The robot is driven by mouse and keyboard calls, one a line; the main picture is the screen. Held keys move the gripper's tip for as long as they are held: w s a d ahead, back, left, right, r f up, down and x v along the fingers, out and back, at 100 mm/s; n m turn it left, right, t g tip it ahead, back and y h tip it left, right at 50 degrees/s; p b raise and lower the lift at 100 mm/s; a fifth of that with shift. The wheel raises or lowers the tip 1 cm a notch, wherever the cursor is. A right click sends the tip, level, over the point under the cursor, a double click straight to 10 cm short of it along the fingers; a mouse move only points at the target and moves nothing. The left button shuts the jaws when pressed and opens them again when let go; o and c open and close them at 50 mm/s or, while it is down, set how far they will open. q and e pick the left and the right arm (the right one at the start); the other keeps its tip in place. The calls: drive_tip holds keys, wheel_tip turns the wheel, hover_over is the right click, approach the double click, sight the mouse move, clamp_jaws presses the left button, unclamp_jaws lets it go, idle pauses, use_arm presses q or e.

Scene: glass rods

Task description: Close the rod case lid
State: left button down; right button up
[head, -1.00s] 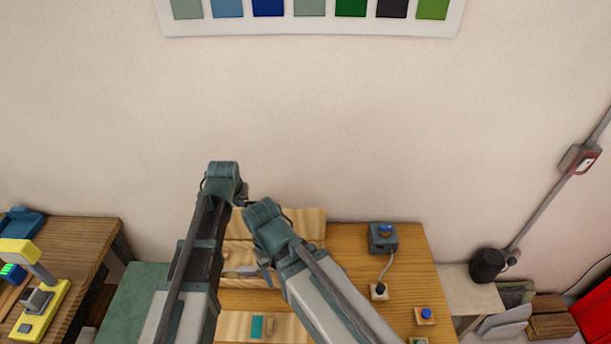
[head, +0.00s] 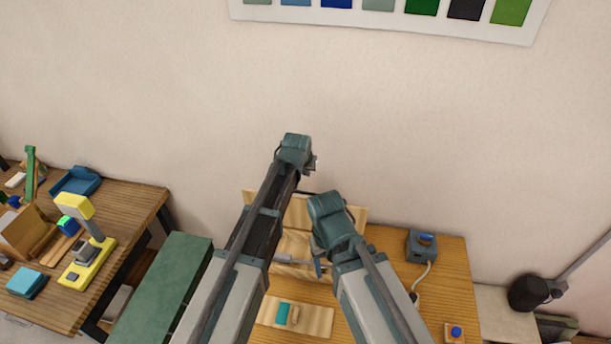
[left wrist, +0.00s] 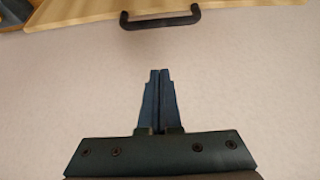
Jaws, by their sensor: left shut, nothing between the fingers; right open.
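The rod case's light wooden lid (head: 350,213) stands raised at the back of the wooden table, partly hidden behind my arms. In the left wrist view the lid (left wrist: 75,10) crosses the top edge, with a black bar handle (left wrist: 160,20) on it. My left gripper (left wrist: 160,72) is shut and empty, pointing toward the handle with a gap between them. In the head view its fingers are hidden by the wrist, which is above the lid. My right gripper (head: 304,264) is lower, over the case (head: 290,246), open; its fingertips are hard to make out.
A wooden board (head: 318,320) with a teal block (head: 283,313) lies at the table's front. A green bench (head: 165,290) and a cluttered side table (head: 125,205) are at the left.

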use_arm(q)
drive_tip(key=a+b+x, duration=0.1)
drive_tip(key=b+x, duration=0.4)
drive_tip(key=x, duration=0.1)
drive_tip(key=s, duration=0.4)
drive_tip(key=shift+s+f, duration=0.1)
drive_tip(key=shift+f, duration=0.05)
drive_tip(key=shift+d+f, duration=0.1)
